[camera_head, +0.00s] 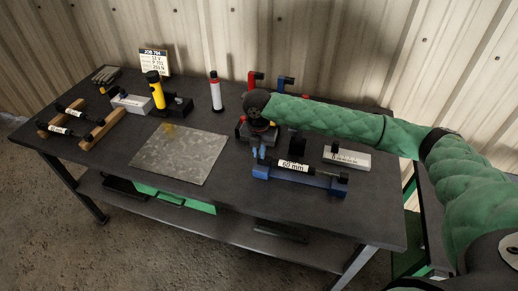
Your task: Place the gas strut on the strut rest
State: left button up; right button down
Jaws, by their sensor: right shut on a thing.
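The blue strut rest (300,179) lies near the front right of the bench. A dark gas strut with a white label reading "60 mm" (292,166) lies lengthwise along it, at or just above its top; I cannot tell whether it is fully seated. My right gripper (259,149) points down at the strut's left end and appears shut on it. My own wrist partly hides the fingertips and that end. Two more dark struts with white labels (60,130) lie across a wooden rack (97,134) at the far left. My left gripper is not in view.
A bare metal plate (180,154) lies mid-bench. Behind it stand a yellow-and-black tool (155,90), a white-and-red bottle (215,92) and a sign (153,62).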

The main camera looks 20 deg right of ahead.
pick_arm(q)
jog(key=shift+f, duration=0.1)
pick_arm(e)
jog(key=shift+f, duration=0.15)
jog(key=c, duration=1.5)
grip_release()
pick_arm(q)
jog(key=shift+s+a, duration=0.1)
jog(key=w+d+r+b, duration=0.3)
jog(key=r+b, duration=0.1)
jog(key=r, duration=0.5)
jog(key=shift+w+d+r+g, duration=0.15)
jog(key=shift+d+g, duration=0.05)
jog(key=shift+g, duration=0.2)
pick_arm(e)
notch_tip(320, 180, up, 12)
jog(key=shift+a, duration=0.1)
